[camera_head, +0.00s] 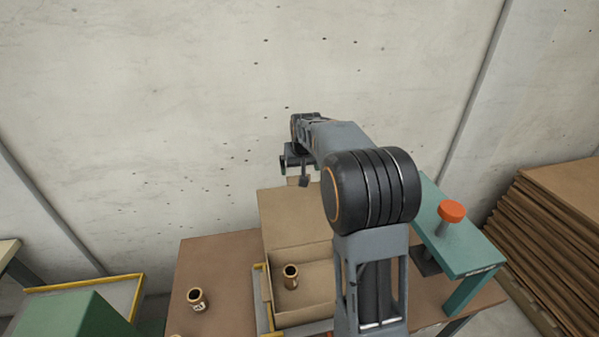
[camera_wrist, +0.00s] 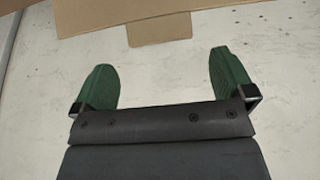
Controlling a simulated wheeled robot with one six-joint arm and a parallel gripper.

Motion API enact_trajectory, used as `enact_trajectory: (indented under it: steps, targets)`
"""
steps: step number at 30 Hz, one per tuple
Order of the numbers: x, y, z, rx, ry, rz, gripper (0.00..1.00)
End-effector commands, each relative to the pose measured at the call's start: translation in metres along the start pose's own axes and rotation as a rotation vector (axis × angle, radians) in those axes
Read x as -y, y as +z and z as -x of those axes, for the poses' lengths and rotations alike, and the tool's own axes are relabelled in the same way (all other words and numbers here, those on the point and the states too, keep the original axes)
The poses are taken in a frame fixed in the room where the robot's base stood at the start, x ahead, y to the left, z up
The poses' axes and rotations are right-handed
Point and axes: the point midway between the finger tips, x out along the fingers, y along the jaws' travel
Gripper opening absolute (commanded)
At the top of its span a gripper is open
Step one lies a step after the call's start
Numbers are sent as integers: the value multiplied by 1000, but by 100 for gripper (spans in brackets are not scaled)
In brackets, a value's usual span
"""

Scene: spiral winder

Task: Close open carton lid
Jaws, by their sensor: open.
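An open cardboard carton (camera_head: 305,313) stands on the brown table, with one tube visible inside it. Its lid (camera_head: 290,218) stands up at the back of the carton, and my arm hides its right part. My gripper (camera_head: 294,174) is up at the top edge of the lid, near the wall. In the wrist view my gripper (camera_wrist: 167,82) has its two green fingers wide apart with nothing between them. The lid's edge with its tab (camera_wrist: 160,28) shows just beyond the fingertips, apart from them.
A short brown tube (camera_head: 196,298) stands on the table (camera_head: 215,262) left of the carton. A green press with an orange knob (camera_head: 452,211) stands at right. Stacked cardboard (camera_head: 545,240) is at far right. A concrete wall (camera_head: 180,110) rises behind.

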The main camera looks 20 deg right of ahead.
Motion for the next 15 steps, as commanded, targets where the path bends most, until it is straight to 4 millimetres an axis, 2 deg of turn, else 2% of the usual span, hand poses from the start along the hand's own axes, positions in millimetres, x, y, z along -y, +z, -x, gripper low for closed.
enact_trajectory:
  steps: [6, 15]
  targets:
    - [-1, 0, -32, 3, 0, -1, 100]
    - [-2, 0, -53, 0, 1, -2, 100]
